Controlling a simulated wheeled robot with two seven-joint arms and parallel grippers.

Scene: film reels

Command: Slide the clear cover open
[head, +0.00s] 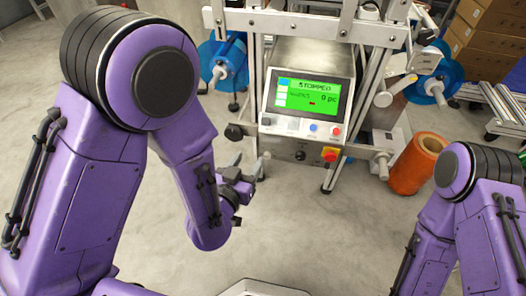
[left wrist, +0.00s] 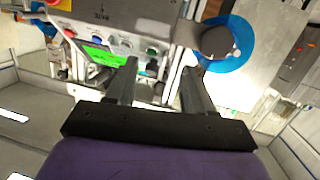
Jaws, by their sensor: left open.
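The machine has a control panel (head: 308,124) with a lit green screen (head: 308,97) reading "STOPPED". I cannot make out the clear cover for certain in either view. My left gripper (head: 250,170) is in front of and below the panel's left side, pointing toward the machine. In the left wrist view its two fingers (left wrist: 158,77) are apart with nothing seen held between them. A dark round knob (left wrist: 215,40) shows beyond the right finger, apart from it as far as I can tell. My right gripper is out of view; only its arm shows at the right.
Blue reels (head: 225,65) hang left and right (head: 440,72) of the machine's metal frame. A red stop button (head: 330,154) sits below the panel. An orange roll (head: 408,172) stands at the right, near my right arm. The floor (head: 300,225) in front is clear.

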